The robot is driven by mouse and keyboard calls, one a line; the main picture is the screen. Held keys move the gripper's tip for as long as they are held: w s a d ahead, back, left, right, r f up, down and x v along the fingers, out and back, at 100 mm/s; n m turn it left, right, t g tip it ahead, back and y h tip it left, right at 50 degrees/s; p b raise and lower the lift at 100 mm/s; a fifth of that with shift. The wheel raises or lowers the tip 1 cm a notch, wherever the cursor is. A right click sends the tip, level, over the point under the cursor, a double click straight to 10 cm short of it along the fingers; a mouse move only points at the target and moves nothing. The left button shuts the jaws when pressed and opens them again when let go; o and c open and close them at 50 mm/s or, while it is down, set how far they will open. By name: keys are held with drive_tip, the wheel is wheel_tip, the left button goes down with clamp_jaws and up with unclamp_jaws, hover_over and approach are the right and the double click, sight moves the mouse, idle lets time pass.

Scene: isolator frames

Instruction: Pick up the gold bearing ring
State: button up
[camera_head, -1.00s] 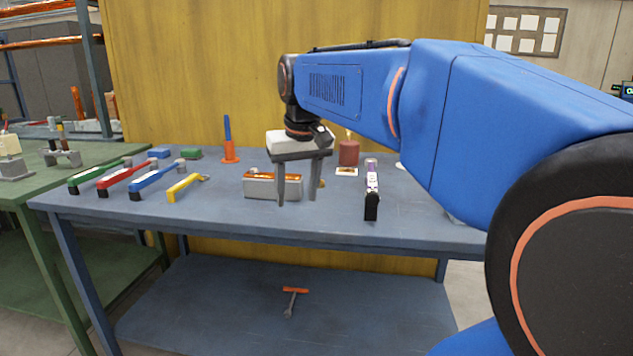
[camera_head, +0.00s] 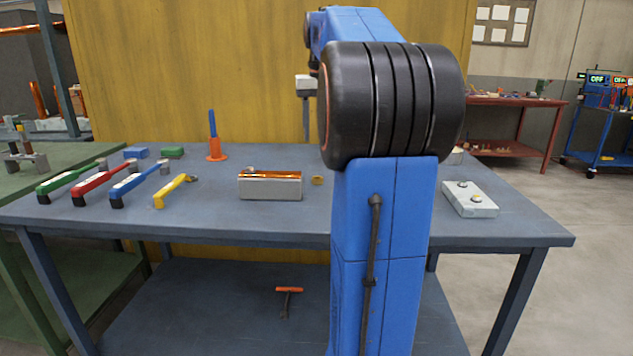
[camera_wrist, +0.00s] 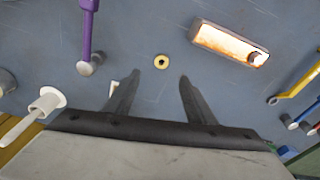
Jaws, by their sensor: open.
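The gold bearing ring (camera_head: 317,181) lies flat on the blue-grey table (camera_head: 255,228), just right of a metal block with an orange-brown top. In the wrist view the small gold ring (camera_wrist: 161,61), with a dark hole, lies apart from the block and other items. My gripper (camera_wrist: 159,77) is open and empty above the table. Its two dark fingers point towards the ring, which appears just beyond the fingertips and between their lines. In the head view my arm hides most of the gripper.
The metal block (camera_head: 270,188) stands close to the ring. Several colored-handled tools lie at the left, including a yellow one (camera_head: 172,191). A purple-handled tool (camera_wrist: 88,35) lies on the ring's other side. A pale box with two knobs (camera_head: 470,200) sits at the table's right.

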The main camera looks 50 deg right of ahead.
hover_over(318, 178)
drive_tip(key=s, duration=0.1)
drive_tip(key=f, duration=0.8)
drive_tip(key=shift+s+a, duration=0.15)
drive_tip(key=shift+a, duration=0.15)
drive_tip(key=shift+w+d+f, duration=0.1)
drive_tip(key=shift+w+f, duration=0.1)
drive_tip(key=shift+f, duration=0.7)
drive_tip(key=shift+w+d+f, duration=0.1)
drive_tip(key=shift+w+f, duration=0.1)
drive_tip(key=shift+f, duration=0.7)
drive_tip(key=shift+w+f, duration=0.2)
drive_tip(key=shift+f, duration=0.7)
drive_tip(key=c, duration=1.2)
